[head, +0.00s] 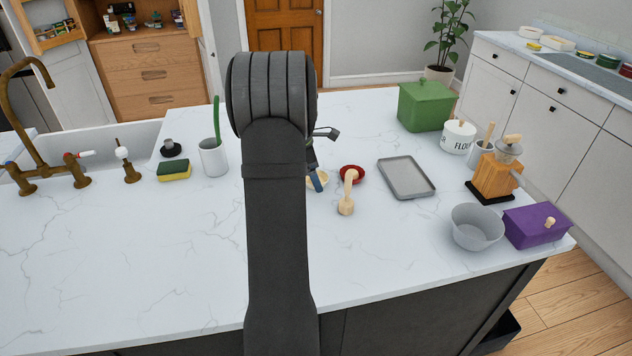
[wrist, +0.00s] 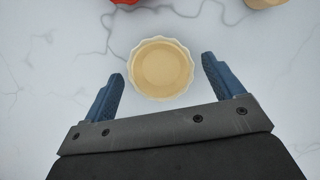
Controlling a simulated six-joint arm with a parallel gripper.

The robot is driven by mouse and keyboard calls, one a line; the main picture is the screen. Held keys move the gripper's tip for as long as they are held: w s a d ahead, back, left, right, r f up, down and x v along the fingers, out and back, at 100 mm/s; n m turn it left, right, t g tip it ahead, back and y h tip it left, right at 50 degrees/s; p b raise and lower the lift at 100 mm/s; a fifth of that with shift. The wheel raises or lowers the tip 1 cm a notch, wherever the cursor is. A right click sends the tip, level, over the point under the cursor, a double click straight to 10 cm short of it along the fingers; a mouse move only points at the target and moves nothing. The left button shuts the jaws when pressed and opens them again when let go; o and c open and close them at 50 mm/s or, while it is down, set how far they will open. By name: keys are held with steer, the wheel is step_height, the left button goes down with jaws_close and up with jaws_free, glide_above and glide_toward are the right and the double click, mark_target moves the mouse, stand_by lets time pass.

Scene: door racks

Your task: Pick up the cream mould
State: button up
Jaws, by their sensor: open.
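The cream mould (wrist: 161,68) is a small round dish with a fluted rim, lying on the white marble counter in the wrist view. My gripper (wrist: 161,78) is open, with one blue finger at each side of the mould's near half. The fingers look apart from the rim, and nothing is between them but the mould. In the head view the mould (head: 318,181) shows only in part, behind my arm and a blue finger (head: 316,180). The gripper's height above the counter is hard to tell.
A grey tray (head: 406,178) is further right. A white cup (head: 213,158) and sponge (head: 174,171) stand left. The front left counter is clear.

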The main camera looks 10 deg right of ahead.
steer(key=shift+f, duration=0.3)
steer(key=c, duration=1)
